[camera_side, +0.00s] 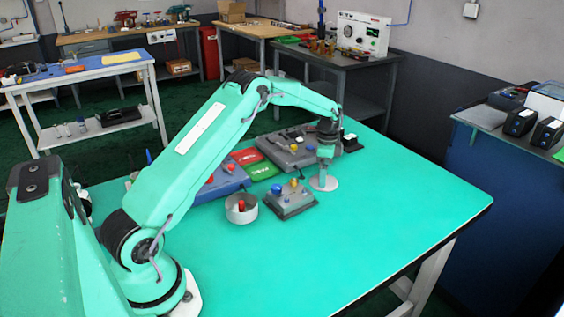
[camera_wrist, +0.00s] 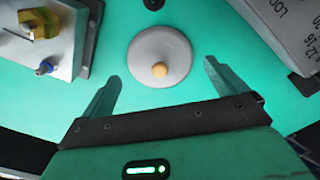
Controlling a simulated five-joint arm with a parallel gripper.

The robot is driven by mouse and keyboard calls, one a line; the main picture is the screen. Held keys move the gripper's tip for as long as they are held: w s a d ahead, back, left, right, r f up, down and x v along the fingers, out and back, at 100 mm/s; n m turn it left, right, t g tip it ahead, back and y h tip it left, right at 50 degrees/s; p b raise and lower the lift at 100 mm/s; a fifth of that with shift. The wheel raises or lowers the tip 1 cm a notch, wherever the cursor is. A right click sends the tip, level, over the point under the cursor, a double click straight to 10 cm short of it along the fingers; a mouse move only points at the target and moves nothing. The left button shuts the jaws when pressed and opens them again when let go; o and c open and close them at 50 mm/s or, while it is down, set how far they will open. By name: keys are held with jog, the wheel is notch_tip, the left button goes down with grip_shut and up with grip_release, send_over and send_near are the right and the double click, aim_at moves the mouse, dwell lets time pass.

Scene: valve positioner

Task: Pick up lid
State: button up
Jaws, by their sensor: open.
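The lid (camera_wrist: 160,52) is a pale grey disc with a small tan knob, lying flat on the green table. It also shows in the side view as a light disc (camera_side: 324,184) under my gripper (camera_side: 325,168). In the wrist view my gripper (camera_wrist: 162,72) is open and empty. Its two fingers stand apart to the left and right of the lid, with the knob between them near the level of the tips. The fingers partly cover the knob in the side view, and whether they touch the lid is not clear.
A grey round container (camera_side: 241,209) with a red item inside stands to the left. A small grey valve box (camera_side: 290,199) sits close left of the lid. The table's front right is clear.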

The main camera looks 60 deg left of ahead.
jog(key=shift+f, duration=1.15)
